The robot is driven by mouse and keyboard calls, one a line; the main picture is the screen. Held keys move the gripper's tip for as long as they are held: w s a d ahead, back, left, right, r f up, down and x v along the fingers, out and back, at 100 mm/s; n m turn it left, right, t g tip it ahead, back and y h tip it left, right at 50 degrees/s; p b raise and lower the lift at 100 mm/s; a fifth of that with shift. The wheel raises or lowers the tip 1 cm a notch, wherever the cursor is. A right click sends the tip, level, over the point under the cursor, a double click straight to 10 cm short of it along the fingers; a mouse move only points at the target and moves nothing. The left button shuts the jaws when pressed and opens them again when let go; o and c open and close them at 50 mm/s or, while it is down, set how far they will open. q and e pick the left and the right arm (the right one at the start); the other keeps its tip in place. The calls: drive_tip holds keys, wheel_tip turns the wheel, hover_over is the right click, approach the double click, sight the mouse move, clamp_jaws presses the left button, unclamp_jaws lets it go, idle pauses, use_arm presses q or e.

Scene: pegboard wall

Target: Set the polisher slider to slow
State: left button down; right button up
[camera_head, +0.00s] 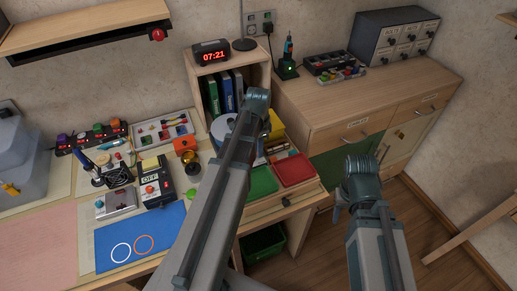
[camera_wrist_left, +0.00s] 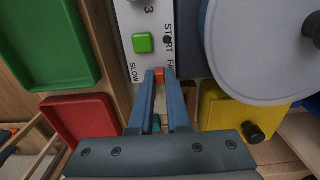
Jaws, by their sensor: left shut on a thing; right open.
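The polisher shows in the left wrist view as a large grey disc (camera_wrist_left: 255,50) beside a pale panel (camera_wrist_left: 128,18). The panel carries a green button (camera_wrist_left: 143,43) and the words SLOW, START and a partly covered FA… label. A small orange-red slider knob (camera_wrist_left: 160,75) sits between the SLOW and FA… labels. My left gripper (camera_wrist_left: 160,82) is shut on this knob. In the head view my left arm covers the panel and its fingers; part of the disc (camera_head: 222,128) shows beside it. My right gripper (camera_head: 338,208) is open and empty, right of the desk.
A green tray (camera_head: 262,182) and a red tray (camera_head: 294,170) lie beside the polisher. A yellow block with a black knob (camera_wrist_left: 228,108) stands close to the disc. A shelf with binders (camera_head: 226,92) is behind. Open floor lies around my right gripper.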

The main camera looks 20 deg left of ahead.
sight(262, 161)
idle(0.8)
use_arm(q)
drive_tip(key=shift+s+d, duration=1)
drive_tip(key=shift+d, duration=0.05)
drive_tip(key=c, duration=0.9)
unclamp_jaws()
drive_tip(key=shift+r, duration=0.15)
drive_tip(key=shift+r+p, duration=0.2)
drive_tip(key=shift+p, duration=0.15)
wheel_tip(262, 161, up, 13)
drive_tip(key=p, duration=1.3)
